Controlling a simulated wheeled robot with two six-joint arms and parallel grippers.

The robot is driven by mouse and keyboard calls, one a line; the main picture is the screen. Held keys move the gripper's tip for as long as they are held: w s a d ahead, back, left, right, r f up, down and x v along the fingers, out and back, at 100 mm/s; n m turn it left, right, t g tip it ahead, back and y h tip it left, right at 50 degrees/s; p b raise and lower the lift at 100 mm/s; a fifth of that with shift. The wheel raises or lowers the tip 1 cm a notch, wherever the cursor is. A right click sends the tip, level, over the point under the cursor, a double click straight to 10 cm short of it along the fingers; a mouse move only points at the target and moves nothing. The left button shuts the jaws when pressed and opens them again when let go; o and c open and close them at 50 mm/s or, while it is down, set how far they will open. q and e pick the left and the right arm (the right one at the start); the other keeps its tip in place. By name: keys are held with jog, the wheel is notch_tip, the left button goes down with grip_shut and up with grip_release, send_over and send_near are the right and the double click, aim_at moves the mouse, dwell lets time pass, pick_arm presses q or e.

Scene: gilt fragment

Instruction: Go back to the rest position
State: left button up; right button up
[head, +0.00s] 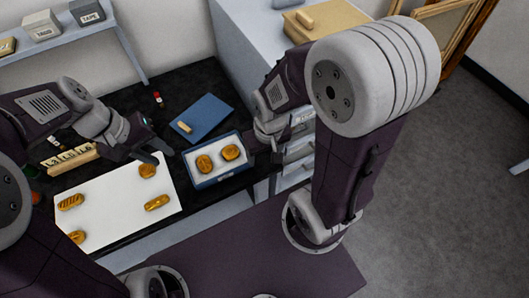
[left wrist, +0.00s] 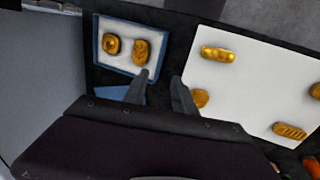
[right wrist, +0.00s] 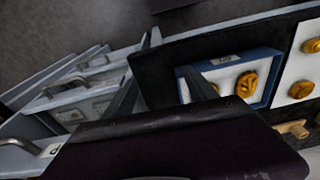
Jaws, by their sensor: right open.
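Two gilt fragments (head: 204,163) (head: 231,152) lie on the white lining of a blue-rimmed tray (head: 222,180). Several more gilt fragments, one of them (head: 157,202) near the right edge, lie on a white board (head: 105,215). My left gripper (head: 160,153) is above the board's far right corner, beside the tray. In the left wrist view its fingers (left wrist: 160,88) are apart with nothing between them. My right gripper (head: 272,150) is just right of the tray. In the right wrist view its fingers (right wrist: 160,90) are apart and empty.
A blue panel (head: 207,112) with a small wooden piece (head: 184,126) lies behind the tray. A wooden rack of small tiles (head: 72,158) stands at the left. A drawer cabinet (right wrist: 85,100) is close to my right gripper. A shelf with labelled blocks (head: 42,25) is at the back.

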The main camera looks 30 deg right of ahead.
dwell(0.3)
pick_arm(q)
jog(key=s+a+f+y, duration=0.1)
jog(key=s+a+f, duration=0.1)
jog(key=s+a, duration=0.1)
jog(key=s+a+f+y, duration=0.1)
jog(key=s+a+f, duration=0.2)
jog(key=s+a+f+y, duration=0.1)
jog(key=s+a+f, duration=0.1)
jog(key=s+a, duration=0.1)
jog(key=shift+s+a+f+t, duration=0.3)
jog(key=shift+s+a+f, duration=0.1)
jog(key=shift+s, duration=0.05)
jog(key=shift+w+a+t, duration=0.15)
jog(key=shift+w+t, duration=0.15)
jog(key=shift+w, duration=0.55)
